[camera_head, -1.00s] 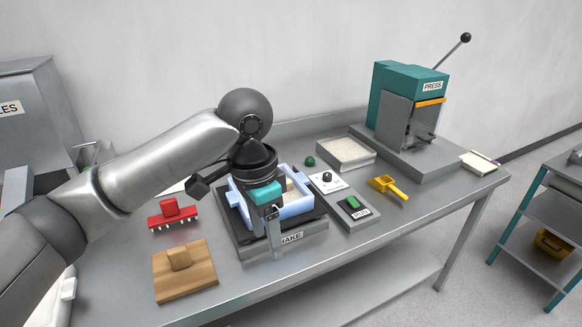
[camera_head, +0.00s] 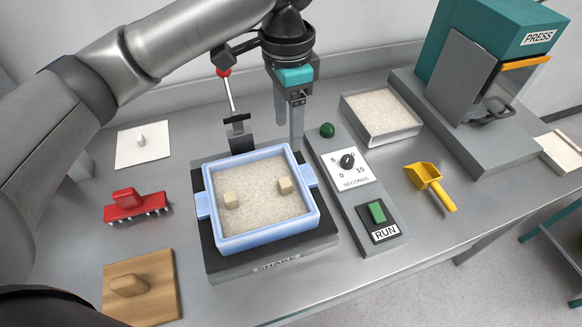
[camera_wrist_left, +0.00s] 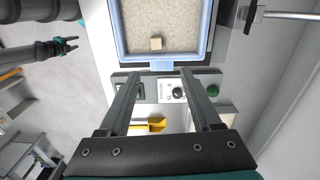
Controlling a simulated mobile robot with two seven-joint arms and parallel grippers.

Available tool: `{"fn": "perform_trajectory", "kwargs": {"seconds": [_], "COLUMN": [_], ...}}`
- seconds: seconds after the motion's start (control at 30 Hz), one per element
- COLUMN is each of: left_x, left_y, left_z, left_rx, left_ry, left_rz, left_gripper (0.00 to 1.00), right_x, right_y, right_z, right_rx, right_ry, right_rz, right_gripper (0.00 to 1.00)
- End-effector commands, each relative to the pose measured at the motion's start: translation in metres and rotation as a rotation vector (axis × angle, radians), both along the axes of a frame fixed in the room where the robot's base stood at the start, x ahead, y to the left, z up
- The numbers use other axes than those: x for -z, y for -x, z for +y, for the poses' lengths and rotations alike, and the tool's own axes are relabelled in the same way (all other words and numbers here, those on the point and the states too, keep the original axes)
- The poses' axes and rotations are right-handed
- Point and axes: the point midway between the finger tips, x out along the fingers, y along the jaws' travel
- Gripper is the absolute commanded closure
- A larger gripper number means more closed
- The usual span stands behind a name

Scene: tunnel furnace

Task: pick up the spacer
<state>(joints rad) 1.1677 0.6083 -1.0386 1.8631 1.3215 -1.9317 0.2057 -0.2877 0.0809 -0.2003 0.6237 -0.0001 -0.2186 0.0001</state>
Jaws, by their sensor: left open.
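No part is marked as the spacer, and I cannot tell for sure which it is. Two small beige blocks, a left one (camera_head: 231,200) and a right one (camera_head: 285,186), sit in pale grains inside a blue-rimmed tray (camera_head: 262,243). One block (camera_wrist_left: 156,44) also shows in the left wrist view. My left gripper (camera_head: 288,134) is open and empty above the tray's back right corner. In the left wrist view its fingers (camera_wrist_left: 160,73) are apart, with nothing between them. My right gripper (camera_wrist_left: 76,42) shows small at the left of that view, its jaws apart.
The tray stands on a dark SHAKE base (camera_head: 275,264). A RUN and dial panel (camera_head: 354,205) lies right of it, with a yellow scoop (camera_head: 430,184), grain bin (camera_head: 380,112) and press (camera_head: 480,60) beyond. A red spiked tool (camera_head: 137,205) and wooden board (camera_head: 143,290) lie left.

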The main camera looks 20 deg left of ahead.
Motion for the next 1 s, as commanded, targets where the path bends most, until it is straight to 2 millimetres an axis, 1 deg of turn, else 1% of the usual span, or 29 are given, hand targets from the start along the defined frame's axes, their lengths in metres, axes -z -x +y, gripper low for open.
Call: {"fn": "perform_trajectory", "kwargs": {"seconds": [0.03, 0.2, 0.33, 0.43, 0.67, 0.83, 0.9, 1.0], "left_x": [0.011, 0.049, 0.073, 0.086, 0.101, 0.127, 0.136, 0.143], "left_y": [0.001, 0.002, 0.002, 0.002, 0.003, 0.01, 0.009, 0.009], "left_z": [0.001, 0.001, 0.001, 0.001, 0.002, 0.005, 0.004, 0.004], "left_rx": [0.0, 0.0, 0.0, -0.001, 0.0, 0.0, -0.001, -0.001], "left_ry": [-0.002, -0.004, -0.003, -0.001, -0.001, -0.003, -0.001, 0.0], "left_rz": [0.005, 0.007, 0.005, 0.003, 0.003, 0.005, 0.003, 0.0], "left_gripper": [0.35, 0.35, 0.35, 0.35, 0.35, 0.35, 0.35, 0.35], "right_x": [0.003, 0.011, 0.015, 0.017, 0.019, 0.024, 0.026, 0.027], "right_y": [0.005, 0.02, 0.021, 0.019, 0.011, 0.01, 0.01, 0.01], "right_z": [0.0, -0.001, -0.001, -0.001, -0.001, 0.0, 0.0, 0.0], "right_rx": [0.0, -0.001, -0.001, -0.001, -0.001, 0.0, 0.0, 0.0], "right_ry": [0.001, 0.003, 0.003, 0.003, 0.001, 0.0, 0.001, 0.001], "right_rz": [0.008, 0.03, 0.034, 0.03, 0.018, 0.016, 0.015, 0.015], "right_gripper": [0.5, 0.5, 0.5, 0.5, 0.5, 0.5, 0.5, 0.5]}}
